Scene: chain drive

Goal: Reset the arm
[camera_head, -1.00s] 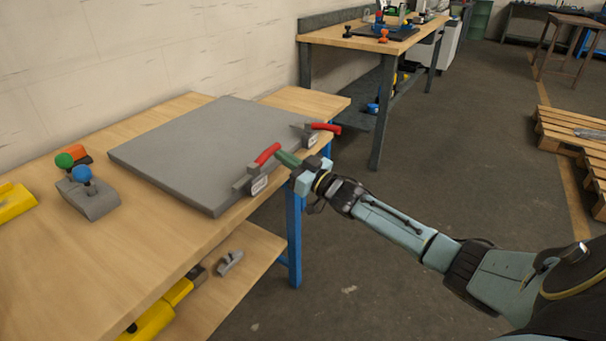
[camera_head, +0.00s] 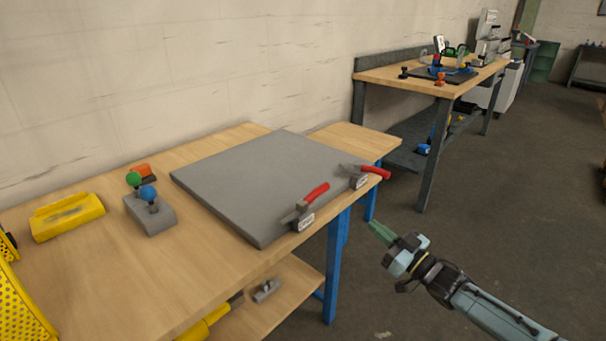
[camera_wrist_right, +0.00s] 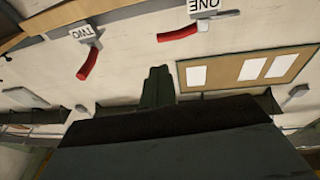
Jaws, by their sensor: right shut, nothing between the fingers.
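My right gripper (camera_head: 382,234) is shut and empty. Its green fingers sit in free air to the right of the workbench's front edge, apart from the two red-handled clamps. In the right wrist view the shut fingers (camera_wrist_right: 157,88) show at the middle. One red clamp handle (camera_head: 313,195) is at the near edge of the grey plate (camera_head: 255,180), the other red handle (camera_head: 375,172) at its right corner. In the right wrist view, red handles show beside labels reading TWO (camera_wrist_right: 87,64) and ONE (camera_wrist_right: 178,34). My left gripper is not in view.
The wooden bench (camera_head: 95,270) holds a grey block with green and blue knobs (camera_head: 150,213) and a yellow part (camera_head: 67,217). A lower shelf (camera_head: 290,285) holds more parts. A second bench (camera_head: 385,75) stands behind. Floor to the right is open.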

